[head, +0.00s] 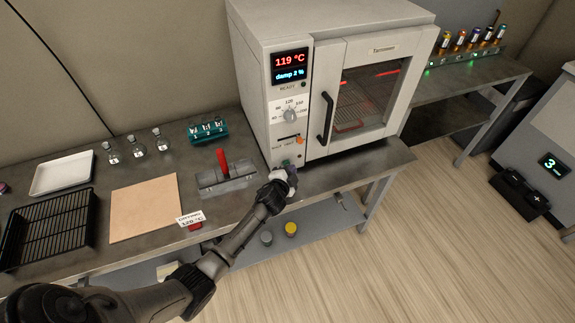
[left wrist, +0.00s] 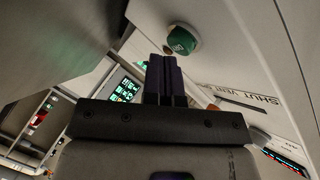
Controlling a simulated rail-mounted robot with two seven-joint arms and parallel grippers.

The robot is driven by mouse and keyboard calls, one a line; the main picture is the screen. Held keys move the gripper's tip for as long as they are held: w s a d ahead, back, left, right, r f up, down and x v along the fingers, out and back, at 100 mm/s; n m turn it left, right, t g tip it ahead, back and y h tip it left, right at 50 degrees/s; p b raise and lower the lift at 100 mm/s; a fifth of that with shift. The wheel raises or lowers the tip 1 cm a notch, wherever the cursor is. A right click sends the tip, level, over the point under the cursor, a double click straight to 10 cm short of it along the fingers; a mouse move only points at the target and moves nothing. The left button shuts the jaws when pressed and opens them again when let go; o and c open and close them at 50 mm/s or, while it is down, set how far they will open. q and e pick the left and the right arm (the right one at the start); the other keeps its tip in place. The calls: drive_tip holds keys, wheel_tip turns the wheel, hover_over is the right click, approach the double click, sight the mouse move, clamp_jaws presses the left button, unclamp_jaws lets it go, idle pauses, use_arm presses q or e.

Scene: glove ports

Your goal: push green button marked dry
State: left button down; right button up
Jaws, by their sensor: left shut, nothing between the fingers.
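The green button (left wrist: 183,41) is a round knob on the pale oven front in the left wrist view, with small lettering I cannot read clearly. My left gripper (left wrist: 164,62) is shut and empty. Its fingertips are just beside the button's lower left in that view; I cannot tell whether they touch it. In the head view my left gripper (head: 287,172) is at the lower front of the white oven (head: 270,35), mostly covering the button. The oven display (head: 290,66) reads 119 °C and damp 2 %. My right gripper is not in view.
The dial (head: 290,115) and the vent slider with its orange tab (head: 299,140) are above the gripper. The oven door (head: 360,90) is closed, with a black handle (head: 325,118). A grey block with a red handle (head: 222,160) stands left on the bench.

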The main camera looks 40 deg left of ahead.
use_arm(q)
drive_tip(key=shift+s+d, duration=0.15)
drive_tip(key=shift+d, duration=0.2)
drive_tip(key=shift+d, duration=0.1)
drive_tip(key=shift+s+d, duration=0.35)
drive_tip(key=shift+d, duration=0.2)
drive_tip(key=shift+s+d+p, duration=0.1)
drive_tip(key=shift+s+d, duration=0.25)
drive_tip(key=shift+d, duration=0.35)
drive_tip(key=shift+s+d+p, duration=0.15)
drive_tip(key=shift+s+d, duration=0.15)
drive_tip(key=shift+d, duration=0.35)
drive_tip(key=shift+s+d+p, duration=0.1)
drive_tip(key=shift+s+d, duration=0.25)
drive_tip(key=shift+d, duration=0.35)
